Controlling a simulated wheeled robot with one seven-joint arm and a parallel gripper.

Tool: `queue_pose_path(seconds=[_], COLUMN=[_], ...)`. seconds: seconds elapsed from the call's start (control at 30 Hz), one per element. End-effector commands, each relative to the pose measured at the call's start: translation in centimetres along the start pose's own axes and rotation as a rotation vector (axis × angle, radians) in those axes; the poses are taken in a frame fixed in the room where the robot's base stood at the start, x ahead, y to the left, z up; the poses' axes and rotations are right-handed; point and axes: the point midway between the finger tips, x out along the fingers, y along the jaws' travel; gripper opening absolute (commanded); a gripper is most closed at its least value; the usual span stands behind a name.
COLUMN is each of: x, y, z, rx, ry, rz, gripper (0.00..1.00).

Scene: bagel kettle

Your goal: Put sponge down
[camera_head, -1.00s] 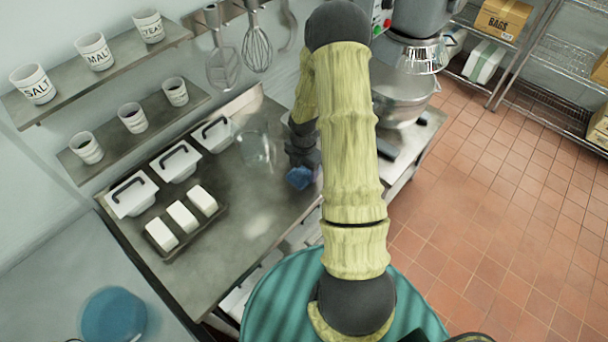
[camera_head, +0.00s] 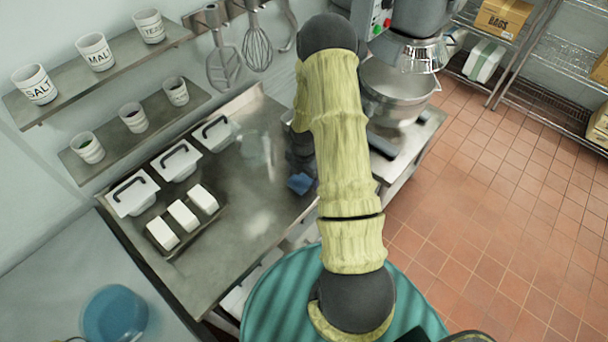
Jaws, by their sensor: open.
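A small blue sponge (camera_head: 300,183) lies on the steel table (camera_head: 232,245), near its right edge. My gripper (camera_head: 300,162) is dark and sits just behind and above the sponge, partly hidden by my own arm. Its jaws are open; the fingertips are too small and covered to make out clearly. I cannot tell whether they still touch the sponge.
A clear container (camera_head: 256,148) stands left of my gripper. White lidded tubs (camera_head: 133,195) and a tray of white blocks (camera_head: 183,215) are on the table's left. A mixer bowl (camera_head: 398,92) stands to the right. The table's front middle is bare.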

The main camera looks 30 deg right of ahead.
Motion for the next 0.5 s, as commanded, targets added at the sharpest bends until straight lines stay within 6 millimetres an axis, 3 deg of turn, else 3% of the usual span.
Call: queue_pose_path(seconds=[0.27, 0.5], x=[-0.9, -4.0], y=[0.1, 0.1], z=[0.1, 0.1], rx=[0.001, 0.002], ry=[-0.001, -0.002], rz=[0.002, 0.005], gripper=[0.82, 0.82])
